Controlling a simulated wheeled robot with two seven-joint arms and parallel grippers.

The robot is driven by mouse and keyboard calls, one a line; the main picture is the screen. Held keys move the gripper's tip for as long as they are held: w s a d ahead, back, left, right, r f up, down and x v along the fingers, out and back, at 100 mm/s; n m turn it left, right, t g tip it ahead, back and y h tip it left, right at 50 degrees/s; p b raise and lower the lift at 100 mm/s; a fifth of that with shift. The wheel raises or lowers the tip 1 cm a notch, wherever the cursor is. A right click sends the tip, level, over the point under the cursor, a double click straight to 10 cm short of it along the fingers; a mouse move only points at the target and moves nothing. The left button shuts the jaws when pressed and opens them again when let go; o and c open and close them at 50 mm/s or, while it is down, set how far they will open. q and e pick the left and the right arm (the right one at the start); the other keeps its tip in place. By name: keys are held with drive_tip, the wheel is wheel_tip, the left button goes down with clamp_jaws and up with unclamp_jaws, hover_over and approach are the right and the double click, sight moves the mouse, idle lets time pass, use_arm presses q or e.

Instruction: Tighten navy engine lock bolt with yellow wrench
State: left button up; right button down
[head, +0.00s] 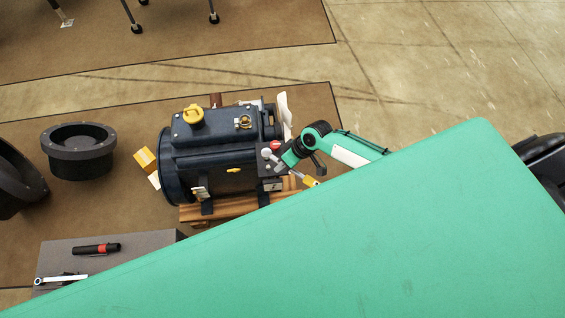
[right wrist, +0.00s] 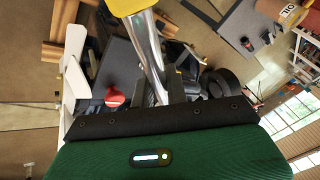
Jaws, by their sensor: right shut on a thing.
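The navy engine (head: 222,155) lies on a wooden support in the head view. My right gripper (head: 311,168) is at the engine's right end, near a small dark box with a red knob (head: 275,145). It is shut on the yellow wrench (head: 311,182), whose yellow end shows just below it. In the right wrist view the wrench's bright metal shaft (right wrist: 149,48) runs down from its yellow part toward the dark jaws. The lock bolt cannot be made out, and whether the wrench touches it cannot be told. My left gripper is not in view.
A grey table (head: 135,243) at lower left bears a black and red tool (head: 96,249) and a silver wrench (head: 62,280). Dark round parts (head: 77,150) stand left of the engine. A large green surface hides the lower right.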

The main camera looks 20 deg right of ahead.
drive_tip(key=shift+r, duration=0.15)
wheel_tip(320, 180, down, 6)
drive_tip(key=b, duration=0.3)
drive_tip(key=shift+r, duration=0.25)
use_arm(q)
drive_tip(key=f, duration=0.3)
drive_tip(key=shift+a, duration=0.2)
use_arm(e)
drive_tip(key=shift+r, duration=0.3)
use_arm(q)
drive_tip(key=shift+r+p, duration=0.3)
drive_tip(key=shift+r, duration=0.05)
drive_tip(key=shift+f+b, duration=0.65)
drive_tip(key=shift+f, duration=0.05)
use_arm(e)
drive_tip(key=shift+f, duration=0.9)
